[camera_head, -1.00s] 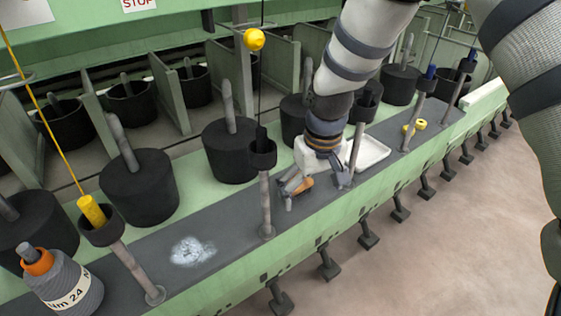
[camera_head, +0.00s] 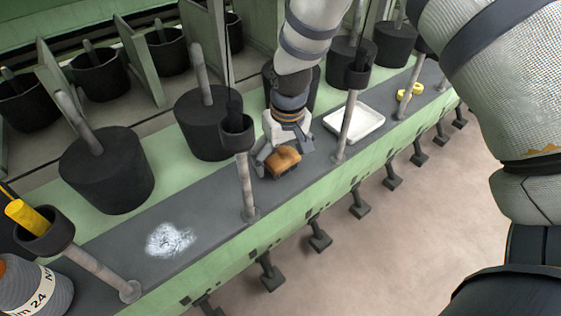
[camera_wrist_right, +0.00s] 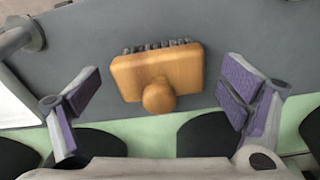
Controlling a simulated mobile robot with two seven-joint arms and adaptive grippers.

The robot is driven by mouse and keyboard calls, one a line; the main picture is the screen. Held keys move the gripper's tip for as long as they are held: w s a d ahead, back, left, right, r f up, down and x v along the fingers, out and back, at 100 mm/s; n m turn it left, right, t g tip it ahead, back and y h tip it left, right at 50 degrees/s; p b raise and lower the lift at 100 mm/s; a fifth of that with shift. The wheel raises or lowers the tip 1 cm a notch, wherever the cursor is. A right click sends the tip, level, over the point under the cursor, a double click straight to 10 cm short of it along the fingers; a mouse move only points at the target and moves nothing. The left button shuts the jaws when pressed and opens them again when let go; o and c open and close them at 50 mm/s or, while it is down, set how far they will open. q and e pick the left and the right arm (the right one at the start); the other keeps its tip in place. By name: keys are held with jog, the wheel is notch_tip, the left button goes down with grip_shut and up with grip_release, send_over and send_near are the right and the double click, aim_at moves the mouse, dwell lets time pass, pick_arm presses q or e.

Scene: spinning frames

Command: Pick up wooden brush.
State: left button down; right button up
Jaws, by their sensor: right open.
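The wooden brush (camera_head: 283,161) is an orange-brown block on the grey ledge in the head view. The right wrist view shows its wooden body (camera_wrist_right: 158,75), round knob toward me and dark bristles along its far edge. My right gripper (camera_head: 281,152) is at the brush, its fingers on either side. In the right wrist view the gripper (camera_wrist_right: 162,80) is open, with purple pads and a visible gap on both sides of the brush. My left gripper is not in view.
The grey ledge (camera_head: 205,215) has upright posts, with one post (camera_head: 245,185) left of the brush. A white tray (camera_head: 355,122) and a yellow ring (camera_head: 410,91) lie to the right. White fluff (camera_head: 170,239) lies to the left. Black cylinders (camera_head: 106,170) stand behind.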

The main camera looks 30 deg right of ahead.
aim_at(282, 148)
jog(key=shift+w+f, duration=0.1)
jog(key=shift+f, duration=0.25)
jog(key=shift+r, duration=0.1)
jog(key=c, duration=1.2)
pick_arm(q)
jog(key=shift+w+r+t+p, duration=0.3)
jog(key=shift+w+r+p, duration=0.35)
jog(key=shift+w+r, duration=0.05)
pick_arm(e)
notch_tip(282, 148, up, 10)
jog(key=shift+r, duration=0.1)
